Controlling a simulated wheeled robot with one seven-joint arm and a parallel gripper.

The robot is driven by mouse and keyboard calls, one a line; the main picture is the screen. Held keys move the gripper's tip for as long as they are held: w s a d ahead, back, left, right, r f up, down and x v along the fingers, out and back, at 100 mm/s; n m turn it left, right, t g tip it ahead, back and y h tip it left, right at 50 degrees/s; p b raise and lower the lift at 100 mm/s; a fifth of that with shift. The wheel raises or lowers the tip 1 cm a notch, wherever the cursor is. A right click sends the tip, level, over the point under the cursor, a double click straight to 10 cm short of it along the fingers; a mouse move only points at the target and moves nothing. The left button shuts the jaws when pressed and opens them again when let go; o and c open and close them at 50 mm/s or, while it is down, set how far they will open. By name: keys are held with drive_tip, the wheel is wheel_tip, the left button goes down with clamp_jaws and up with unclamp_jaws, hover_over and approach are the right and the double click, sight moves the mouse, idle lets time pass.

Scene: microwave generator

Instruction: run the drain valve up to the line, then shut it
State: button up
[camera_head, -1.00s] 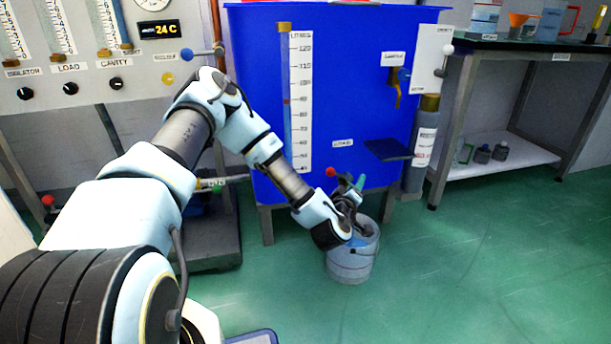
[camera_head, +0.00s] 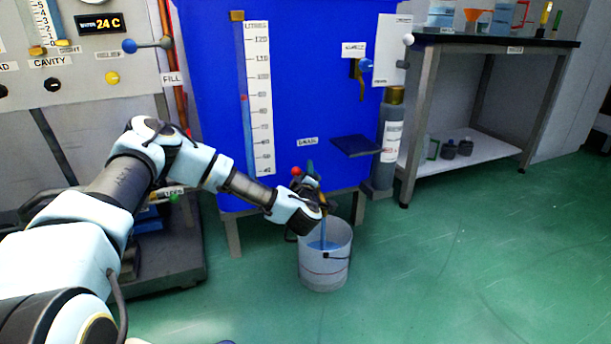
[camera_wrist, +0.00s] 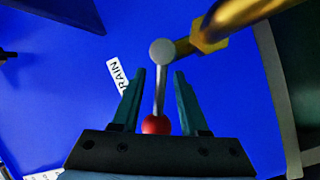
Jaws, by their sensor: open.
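The drain valve shows in the wrist view as a brass pipe (camera_wrist: 235,20) with a silver lever (camera_wrist: 160,92) ending in a red ball (camera_wrist: 155,125). The red ball (camera_head: 296,171) also shows low on the tank in the head view. My gripper (camera_wrist: 159,71) is open, with its fingers apart on either side of the lever. In the head view my gripper (camera_head: 312,183) is above the bucket and hides most of the valve. A blue stream (camera_head: 323,232) falls into the grey bucket (camera_head: 325,270), where blue water shows. A thin reddish line circles the bucket.
The blue tank (camera_head: 210,110) carries a litre scale (camera_head: 259,100) and a small dark shelf (camera_head: 357,146). A grey cylinder (camera_head: 389,150) stands right of it. A workbench (camera_head: 490,40) is at the right. The green floor is clear at the front right.

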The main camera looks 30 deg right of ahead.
drive_tip(key=shift+w+d, duration=0.2)
drive_tip(key=shift+w, duration=0.2)
clamp_jaws()
idle(1.3)
